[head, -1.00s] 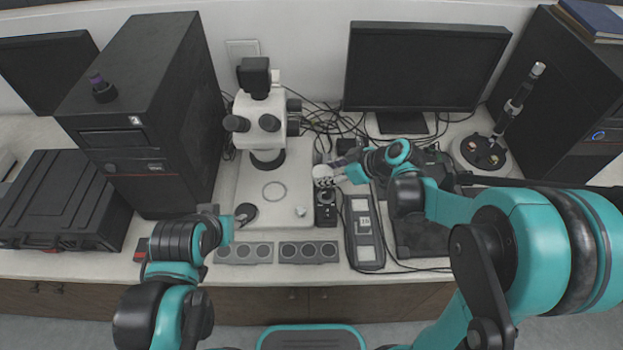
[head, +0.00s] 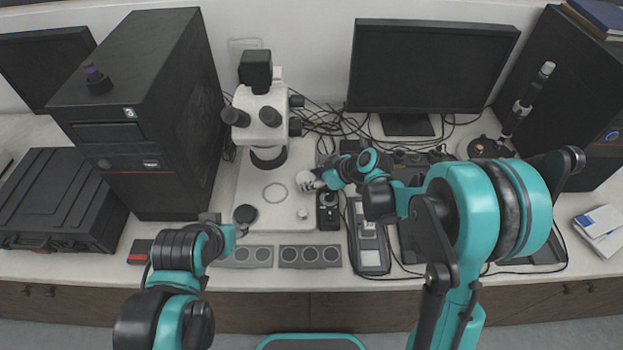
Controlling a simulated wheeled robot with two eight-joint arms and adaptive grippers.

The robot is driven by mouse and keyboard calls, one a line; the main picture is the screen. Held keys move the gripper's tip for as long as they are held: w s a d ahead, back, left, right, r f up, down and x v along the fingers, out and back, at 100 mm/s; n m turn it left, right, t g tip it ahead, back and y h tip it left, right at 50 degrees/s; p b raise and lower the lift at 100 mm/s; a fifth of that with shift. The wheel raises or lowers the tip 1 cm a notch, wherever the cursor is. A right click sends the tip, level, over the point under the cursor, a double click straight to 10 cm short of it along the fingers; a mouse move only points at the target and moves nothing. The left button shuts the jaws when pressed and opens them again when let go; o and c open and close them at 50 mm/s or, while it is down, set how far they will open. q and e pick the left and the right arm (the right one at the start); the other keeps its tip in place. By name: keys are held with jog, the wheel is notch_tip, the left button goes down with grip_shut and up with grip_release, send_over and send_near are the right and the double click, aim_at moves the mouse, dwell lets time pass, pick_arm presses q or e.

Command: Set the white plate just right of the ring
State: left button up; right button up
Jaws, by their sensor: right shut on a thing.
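The white plate (head: 304,181) is small and round, in the jaws of my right gripper (head: 315,181), over the right part of the pale microscope base (head: 251,181). I cannot tell whether it touches the base. The thin ring (head: 275,193) lies flat on that base, a little left of the plate, with a narrow gap between them. My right gripper is shut on the plate and hides its right side. My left gripper (head: 236,223) is at the base's front left corner, beside a dark round disc (head: 245,214); its fingers are too unclear to judge.
The microscope (head: 259,115) rises behind the ring. A small pale knob (head: 302,213) stands on the base in front of the plate. A black device (head: 328,212) is right of the base. Two grey blocks with round wells (head: 310,257) lie in front.

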jog(key=shift+f, duration=0.1)
jog(key=o, duration=0.9)
jog(key=shift+c, duration=0.2)
jog(key=shift+r, duration=0.3)
jog(key=p+v, duration=0.4)
jog(key=v, duration=0.8)
jog(key=s+d+r+m+t+h, duration=0.1)
jog(key=s+d+r+m+h, duration=0.1)
jog(key=s+d+m, duration=0.3)
jog(key=s+d+r+m+t+h, duration=0.1)
jog(key=s+d+r+m+h, duration=0.2)
jog(key=s, duration=0.9)
jog(key=d+m+h, duration=0.2)
jog(key=m, duration=0.1)
jog(key=shift+s+d, duration=0.25)
jog(key=shift+s, duration=0.05)
